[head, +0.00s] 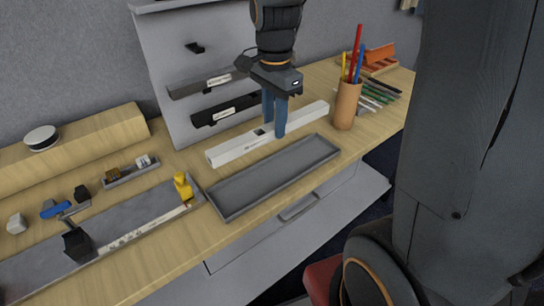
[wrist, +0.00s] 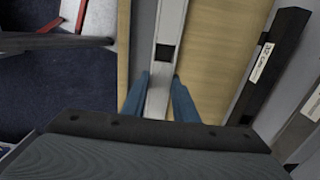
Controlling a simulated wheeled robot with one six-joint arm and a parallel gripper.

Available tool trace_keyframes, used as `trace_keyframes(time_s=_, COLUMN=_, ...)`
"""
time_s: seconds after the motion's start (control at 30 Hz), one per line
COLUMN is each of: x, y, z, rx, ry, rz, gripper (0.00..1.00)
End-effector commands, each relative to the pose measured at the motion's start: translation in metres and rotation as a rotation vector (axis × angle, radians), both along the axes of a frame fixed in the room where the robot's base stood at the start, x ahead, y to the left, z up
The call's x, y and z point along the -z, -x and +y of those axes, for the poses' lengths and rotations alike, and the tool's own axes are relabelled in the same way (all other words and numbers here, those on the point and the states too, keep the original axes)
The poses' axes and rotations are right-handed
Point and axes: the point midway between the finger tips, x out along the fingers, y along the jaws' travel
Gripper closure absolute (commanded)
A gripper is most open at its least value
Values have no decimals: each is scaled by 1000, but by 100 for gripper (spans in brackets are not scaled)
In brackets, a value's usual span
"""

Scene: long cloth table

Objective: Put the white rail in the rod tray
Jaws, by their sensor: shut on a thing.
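The white rail (head: 230,150) is a long white bar behind the rod tray in the head view. My gripper (head: 273,128) has blue fingers on both sides of the rail near its middle and is shut on it. In the wrist view, the white rail (wrist: 169,35) runs up between the two blue fingers of my gripper (wrist: 160,95). A dark square mark shows on the rail. I cannot tell whether the rail touches the table. The rod tray (head: 222,204) is a long, grey, shallow tray at the table's front edge, and it is empty.
A cup of pencils (head: 346,106) stands right of the rail's end. Black rails (head: 225,110) hang on a grey panel (head: 160,60) behind. A yellow figure (head: 183,186) stands left of the tray, by a long grey tray (head: 130,225) with small parts nearby.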

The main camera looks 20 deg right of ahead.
Motion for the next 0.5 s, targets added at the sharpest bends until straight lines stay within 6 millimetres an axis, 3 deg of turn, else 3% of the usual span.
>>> trace_keyframes(time_s=0.2, x=36, y=2, z=3, rx=-4, ry=0, rz=7, gripper=100)
trace_keyframes(time_s=0.5, x=65, y=2, z=2, rx=-3, ry=0, rz=5, gripper=100)
